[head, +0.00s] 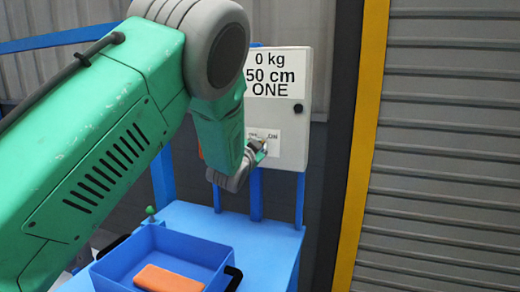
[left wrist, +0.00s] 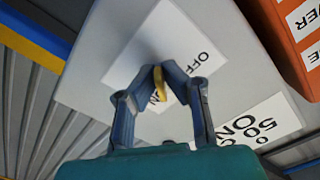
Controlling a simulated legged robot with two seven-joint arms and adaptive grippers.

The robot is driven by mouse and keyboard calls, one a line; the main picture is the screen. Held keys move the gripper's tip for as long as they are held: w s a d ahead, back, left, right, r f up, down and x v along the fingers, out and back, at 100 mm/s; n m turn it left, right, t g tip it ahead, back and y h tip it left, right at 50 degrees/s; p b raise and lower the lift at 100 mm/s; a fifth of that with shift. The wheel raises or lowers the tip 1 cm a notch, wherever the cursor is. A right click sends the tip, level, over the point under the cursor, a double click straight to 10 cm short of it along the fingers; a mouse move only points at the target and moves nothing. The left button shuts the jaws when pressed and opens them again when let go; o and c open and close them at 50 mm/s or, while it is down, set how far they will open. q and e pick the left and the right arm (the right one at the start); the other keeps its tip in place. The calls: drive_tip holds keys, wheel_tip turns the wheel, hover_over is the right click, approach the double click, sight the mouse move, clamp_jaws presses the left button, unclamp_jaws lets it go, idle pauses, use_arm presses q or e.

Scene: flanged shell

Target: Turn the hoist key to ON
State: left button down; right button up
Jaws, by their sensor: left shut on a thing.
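The hoist key (left wrist: 158,86) is a small yellow piece on the face of a light grey control box (head: 318,75). My left gripper (head: 259,148) reaches the lower part of this box in the head view. In the left wrist view my left gripper (left wrist: 158,72) is shut on the key, with a finger on either side. A white label (left wrist: 180,35) reads OFF to the upper right of the key and ON at the fingertips, partly covered. The key's exact pointing cannot be told. In the head view the key is hardly visible. My right gripper is not in view.
A blue tray (head: 120,262) holding an orange block (head: 168,279) stands on a blue surface (head: 270,238) below the box. An orange box (left wrist: 285,30) sits beside the control box in the wrist view. A yellow post (head: 362,140) and a shutter (head: 450,150) are on the right.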

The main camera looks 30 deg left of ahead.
use_arm(q)
drive_tip(key=shift+f+m, duration=0.3)
drive_tip(key=shift+m, duration=0.4)
drive_tip(key=c, duration=1.7)
unclamp_jaws()
drive_tip(key=shift+w, duration=0.1)
drive_tip(key=shift+a+r, duration=0.1)
drive_tip(key=shift+r, duration=0.05)
